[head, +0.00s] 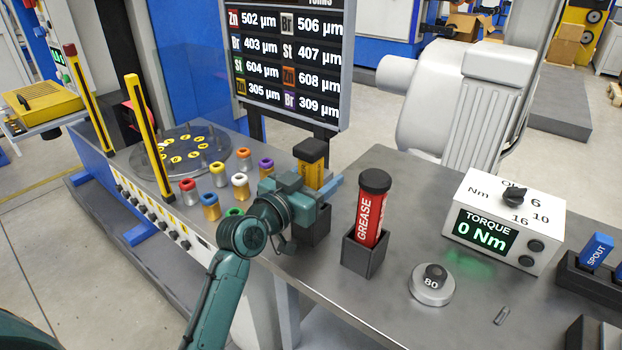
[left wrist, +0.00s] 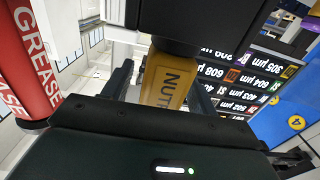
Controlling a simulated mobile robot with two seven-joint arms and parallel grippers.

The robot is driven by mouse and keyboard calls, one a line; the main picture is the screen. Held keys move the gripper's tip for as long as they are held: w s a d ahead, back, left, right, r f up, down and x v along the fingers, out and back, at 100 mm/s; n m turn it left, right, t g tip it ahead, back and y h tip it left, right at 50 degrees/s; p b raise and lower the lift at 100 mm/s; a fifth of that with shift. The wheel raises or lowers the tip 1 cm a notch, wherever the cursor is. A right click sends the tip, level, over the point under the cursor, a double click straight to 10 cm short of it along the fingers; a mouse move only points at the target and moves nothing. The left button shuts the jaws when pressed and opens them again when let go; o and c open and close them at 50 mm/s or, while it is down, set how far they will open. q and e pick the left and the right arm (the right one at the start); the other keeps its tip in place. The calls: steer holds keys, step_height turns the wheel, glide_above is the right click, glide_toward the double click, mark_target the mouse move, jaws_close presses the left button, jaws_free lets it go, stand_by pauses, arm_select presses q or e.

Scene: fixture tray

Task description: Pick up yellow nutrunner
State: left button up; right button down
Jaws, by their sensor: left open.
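The yellow nutrunner (head: 312,174) has a black cap and stands upright in a dark square holder (head: 314,232) near the middle of the bench. Its lower body is partly hidden behind my left gripper (head: 322,188). In the left wrist view, the yellow body (left wrist: 165,80) with "NUT" lettering shows between the two dark fingers of my left gripper (left wrist: 160,84). The fingers are open, one on each side of it. I cannot tell whether either finger touches it. My right gripper is not in view.
A red grease tube (head: 370,215) stands in its own dark holder just right of the nutrunner. Several coloured-top pots (head: 240,187) stand to the left. A torque box (head: 505,220) and a round 80 weight (head: 431,286) are further right. Bare bench lies between the tube and the box.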

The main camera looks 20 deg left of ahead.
arm_select(q)
steer(key=c, duration=1.2)
steer(key=shift+o, duration=0.2)
steer(key=shift+r, duration=0.2)
